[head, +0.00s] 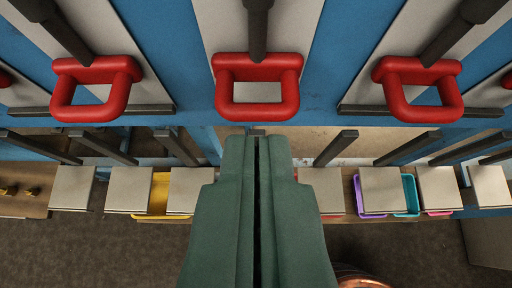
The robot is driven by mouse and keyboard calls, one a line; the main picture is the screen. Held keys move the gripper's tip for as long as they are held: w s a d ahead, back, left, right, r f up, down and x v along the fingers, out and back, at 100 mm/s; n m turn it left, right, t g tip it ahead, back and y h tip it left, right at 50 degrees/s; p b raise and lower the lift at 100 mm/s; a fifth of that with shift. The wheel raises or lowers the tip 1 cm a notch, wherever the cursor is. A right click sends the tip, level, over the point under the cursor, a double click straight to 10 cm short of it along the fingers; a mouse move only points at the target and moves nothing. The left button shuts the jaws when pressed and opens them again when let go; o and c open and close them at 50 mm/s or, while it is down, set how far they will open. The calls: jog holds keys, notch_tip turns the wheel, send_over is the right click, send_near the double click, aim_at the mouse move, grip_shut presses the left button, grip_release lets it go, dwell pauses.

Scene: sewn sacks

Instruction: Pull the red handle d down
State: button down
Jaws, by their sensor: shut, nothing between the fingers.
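Three red loop handles hang in a row across the top: a left one (95,88), a middle one (257,87) and a right one (418,88). Slivers of two more red handles show at the left edge (5,79) and the right edge (507,80). Each full handle hangs from a dark rod. No letters show, so I cannot tell which is handle d. My green gripper (257,142) points up from the bottom centre. Its fingers are shut with nothing between them. The tips are just below the middle handle in the picture, apart from it.
Blue and pale panels (165,40) stand behind the handles. Below is a row of beige blocks (129,189) with dark bars above. Yellow (157,195), purple (368,203) and teal (410,193) bins show among them. A copper-coloured round thing (362,281) is at the bottom, partly hidden.

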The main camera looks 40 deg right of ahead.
send_over(257, 118)
jog(key=s+a, duration=0.2)
notch_tip(257, 118, down, 4)
jog(key=f, duration=0.2)
jog(key=d+f, duration=0.1)
jog(key=shift+w+f, duration=0.2)
jog(key=shift+w, duration=0.1)
jog(key=shift+w+f, duration=0.1)
jog(key=shift+f, duration=0.5)
jog(key=shift+f, duration=0.1)
jog(key=shift+f, duration=2.8)
